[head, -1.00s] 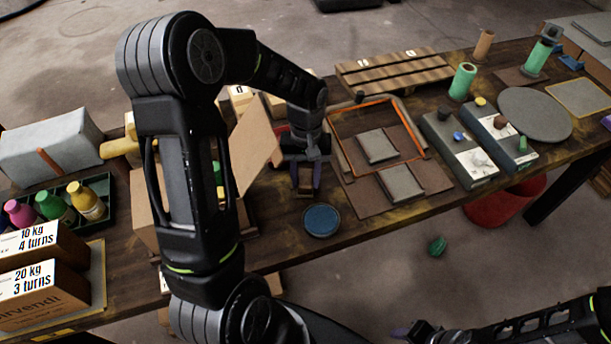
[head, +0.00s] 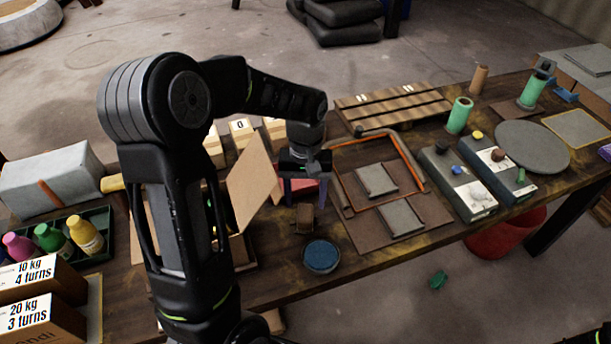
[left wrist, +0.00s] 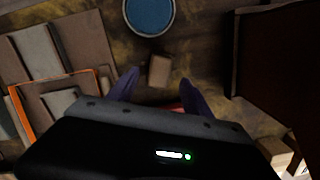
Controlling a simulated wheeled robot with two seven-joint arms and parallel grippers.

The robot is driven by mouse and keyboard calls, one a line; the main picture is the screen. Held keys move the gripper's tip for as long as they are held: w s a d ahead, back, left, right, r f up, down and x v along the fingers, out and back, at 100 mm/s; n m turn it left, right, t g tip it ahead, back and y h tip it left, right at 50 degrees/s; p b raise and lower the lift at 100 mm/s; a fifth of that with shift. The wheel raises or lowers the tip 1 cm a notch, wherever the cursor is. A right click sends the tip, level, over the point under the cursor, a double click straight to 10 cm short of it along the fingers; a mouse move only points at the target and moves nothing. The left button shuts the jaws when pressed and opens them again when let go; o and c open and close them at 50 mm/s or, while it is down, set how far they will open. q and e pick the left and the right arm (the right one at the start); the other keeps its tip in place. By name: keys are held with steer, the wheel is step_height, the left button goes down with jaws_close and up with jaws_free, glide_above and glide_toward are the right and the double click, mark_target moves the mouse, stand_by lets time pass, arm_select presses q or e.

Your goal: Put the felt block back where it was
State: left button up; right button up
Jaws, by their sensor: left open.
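The felt block is most likely the small brown block (head: 304,218) standing on the table, left of the orange-edged frame and just behind a round blue dish (head: 321,256). It also shows in the left wrist view (left wrist: 159,71), near the dish. My left gripper (head: 305,200) is above the block, open and empty, its purple fingers pointing down on either side of it. There is a visible gap between the fingers and the block.
A tilted tan board (head: 253,170) on an open box stands close left of my left gripper. The orange frame (head: 345,150) with grey slabs lies to the right. The wood around the block is bare.

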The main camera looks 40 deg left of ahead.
mark_target(305, 208)
arm_select(q)
step_height(305, 208, up, 7)
steer(key=shift+w+a+r, duration=0.15)
steer(key=shift+w+a, duration=0.1)
steer(key=shift+w, duration=0.15)
stand_by(0.4)
